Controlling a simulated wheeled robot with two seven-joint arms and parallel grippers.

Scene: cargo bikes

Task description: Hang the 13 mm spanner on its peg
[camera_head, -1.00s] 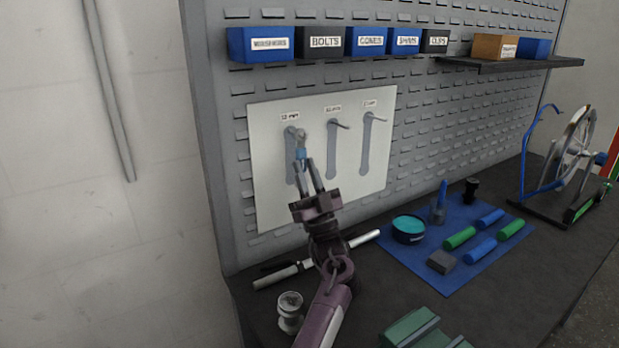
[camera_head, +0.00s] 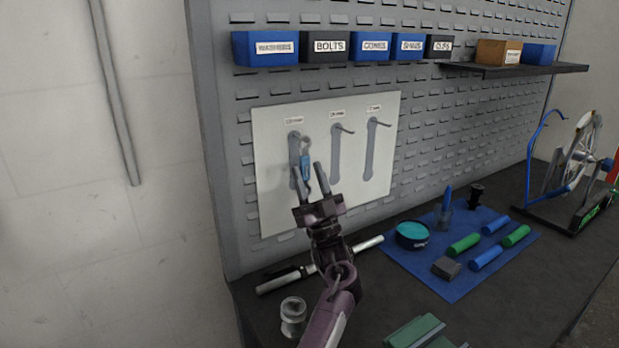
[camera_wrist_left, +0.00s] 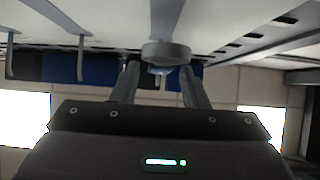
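The spanner (camera_head: 306,166), grey with a blue band, hangs upright in front of the leftmost outline on the white board (camera_head: 270,209). Its upper end is at the left peg, which it largely hides; I cannot make out the exact seating. The label above is too blurred to read surely. My left gripper (camera_head: 308,169) is open, its fingers on either side of the spanner's lower part with gaps visible. In the left wrist view the spanner's round grey end (camera_wrist_left: 166,54) shows between the spread fingers (camera_wrist_left: 160,80). My right gripper is not in view.
Two other pegs (camera_head: 346,129) (camera_head: 380,123) with outlines are bare. Bins (camera_head: 265,48) line the panel above. Below on the bench are a silver-and-black bar (camera_head: 280,282), a metal cylinder (camera_head: 293,314) and a blue mat (camera_head: 455,289) with a tin and grips.

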